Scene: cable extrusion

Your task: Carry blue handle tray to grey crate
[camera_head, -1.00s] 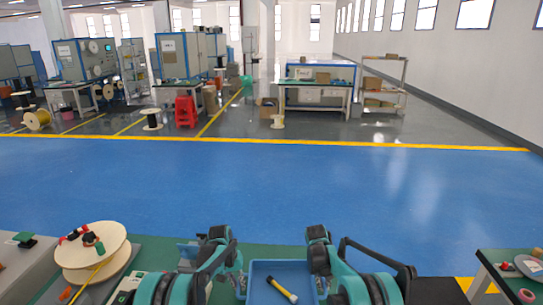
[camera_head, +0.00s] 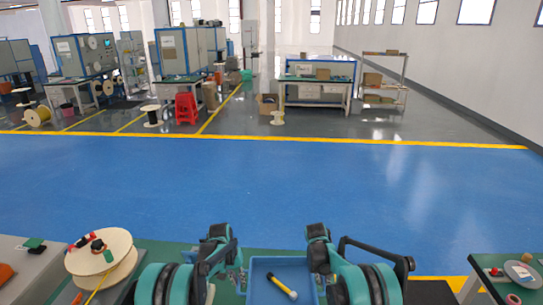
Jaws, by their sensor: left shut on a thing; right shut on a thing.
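The blue tray (camera_head: 262,266) is at the bottom centre of the head view, between my two arms. A yellow and black handle (camera_head: 282,287) lies in it. My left gripper (camera_head: 240,282) is shut on the tray's left side, and my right gripper (camera_head: 321,284) is shut on its right side. The fingertips are small and partly hidden by my arms. I see no grey crate that I can identify for certain.
A green table (camera_head: 160,247) lies below the tray, with a wooden spool (camera_head: 100,252) at the left. Another table (camera_head: 490,265) with small items stands at the right. The blue floor (camera_head: 270,190) ahead is open. A red stool (camera_head: 187,108) and workbench (camera_head: 318,90) stand far back.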

